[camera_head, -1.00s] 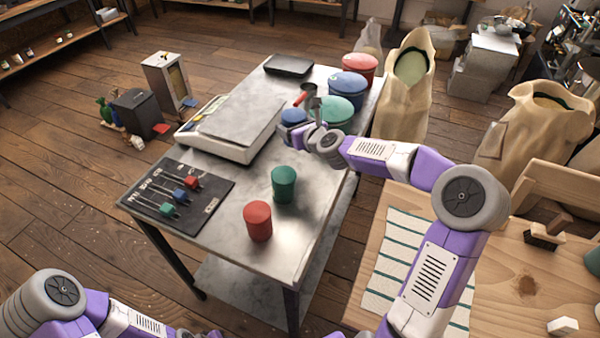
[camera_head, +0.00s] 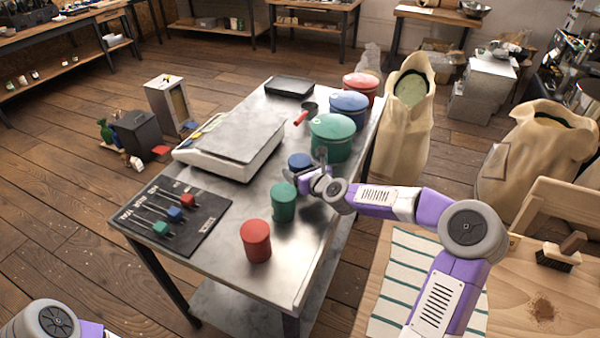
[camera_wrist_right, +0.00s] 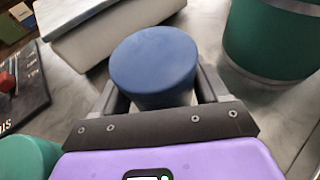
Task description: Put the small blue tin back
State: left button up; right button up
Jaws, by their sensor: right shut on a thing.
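The small blue tin (camera_head: 299,161) is on the steel table's right side, behind the small green tin (camera_head: 283,202) in the head view. My right gripper (camera_head: 312,172) is shut on it; the right wrist view shows the blue tin (camera_wrist_right: 155,66) between the two fingers (camera_wrist_right: 158,92). I cannot tell whether its base touches the table. The small red tin (camera_head: 256,240) stands in front of the green one. Large green (camera_head: 332,139), blue (camera_head: 348,110) and red (camera_head: 361,86) canisters stand in a row behind. My left gripper is out of view.
A scale (camera_head: 232,146) stands left of the tins. A dark board (camera_head: 206,228) with small coloured pieces lies at the table's left front. A red-handled scoop (camera_head: 301,117) lies near the large canisters. Sacks (camera_head: 405,130) stand right of the table. The table's front right is bare.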

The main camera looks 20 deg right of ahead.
jog(key=shift+r, duration=0.2)
jog(key=shift+f, duration=0.2)
jog(key=o, duration=1.2)
jog(key=shift+o, duration=0.2)
jog(key=shift+r, duration=0.2)
jog(key=p+v, duration=0.4)
jog(key=v, duration=0.8)
